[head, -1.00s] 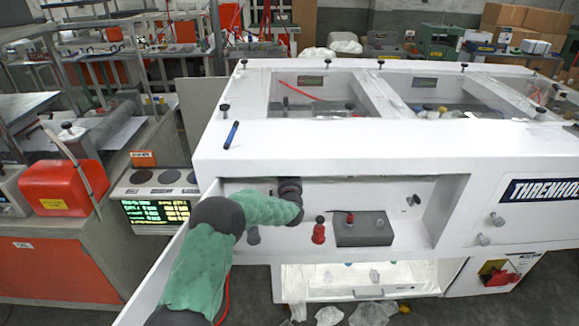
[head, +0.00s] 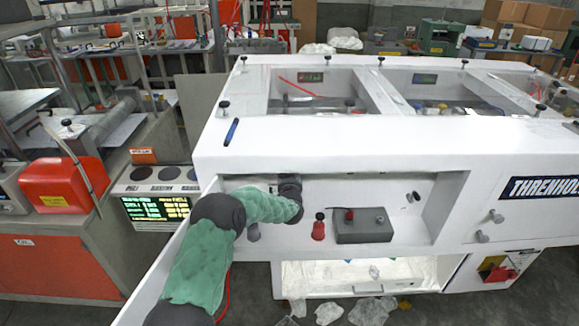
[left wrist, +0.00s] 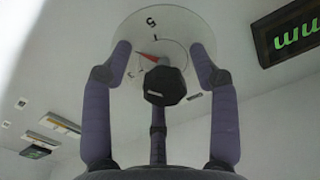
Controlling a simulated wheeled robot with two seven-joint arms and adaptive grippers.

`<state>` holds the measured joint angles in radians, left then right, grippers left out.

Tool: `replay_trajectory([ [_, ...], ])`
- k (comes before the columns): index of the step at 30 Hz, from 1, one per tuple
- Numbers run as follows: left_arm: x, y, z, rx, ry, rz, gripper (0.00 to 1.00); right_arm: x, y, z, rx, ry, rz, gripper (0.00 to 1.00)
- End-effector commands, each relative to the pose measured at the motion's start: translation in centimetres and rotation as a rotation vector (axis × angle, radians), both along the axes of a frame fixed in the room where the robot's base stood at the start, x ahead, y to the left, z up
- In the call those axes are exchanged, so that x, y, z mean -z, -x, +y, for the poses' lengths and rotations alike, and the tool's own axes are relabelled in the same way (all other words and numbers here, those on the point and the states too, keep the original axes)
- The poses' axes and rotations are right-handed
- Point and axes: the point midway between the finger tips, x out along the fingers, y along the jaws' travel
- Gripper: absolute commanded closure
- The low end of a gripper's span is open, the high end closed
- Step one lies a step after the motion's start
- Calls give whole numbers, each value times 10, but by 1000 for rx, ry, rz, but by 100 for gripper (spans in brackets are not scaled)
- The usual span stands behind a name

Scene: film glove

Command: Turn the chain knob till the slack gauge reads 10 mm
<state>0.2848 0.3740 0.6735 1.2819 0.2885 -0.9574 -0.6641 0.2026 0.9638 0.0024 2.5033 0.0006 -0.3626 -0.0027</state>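In the left wrist view a dark faceted knob (left wrist: 165,86) stands in front of a round pale dial (left wrist: 165,22) with a "5" and a red pointer (left wrist: 148,57). My left gripper (left wrist: 159,65) has its fingers spread around the knob, with gaps visible between them and it. A black display with green characters (left wrist: 293,40) is cut off at the right edge; I cannot read a value or tell whether it is the slack gauge. In the head view my left arm reaches into the white machine's front recess (head: 385,190), hiding gripper and knob. My right gripper is not in view.
The recess also holds a red knob (head: 319,229) and a grey box (head: 362,227) with a red button. An open white door (head: 150,275) lies beside my left arm. A blue pen (head: 231,132) rests on the machine top.

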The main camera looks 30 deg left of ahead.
Motion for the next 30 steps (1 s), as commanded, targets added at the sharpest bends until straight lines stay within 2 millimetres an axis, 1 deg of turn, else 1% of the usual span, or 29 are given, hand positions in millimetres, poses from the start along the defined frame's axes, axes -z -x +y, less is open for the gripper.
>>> replay_trajectory([
  [7, -3, 2, -1, 0, -1, -4, 40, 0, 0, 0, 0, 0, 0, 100],
  [11, -3, 13, -8, 1, -1, -4, 40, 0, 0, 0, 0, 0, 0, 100],
  [24, -2, 81, -50, 1, -1, -2, 40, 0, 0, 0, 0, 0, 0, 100],
  [30, -1, 99, -61, 0, -1, -1, 40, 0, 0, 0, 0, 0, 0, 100],
])
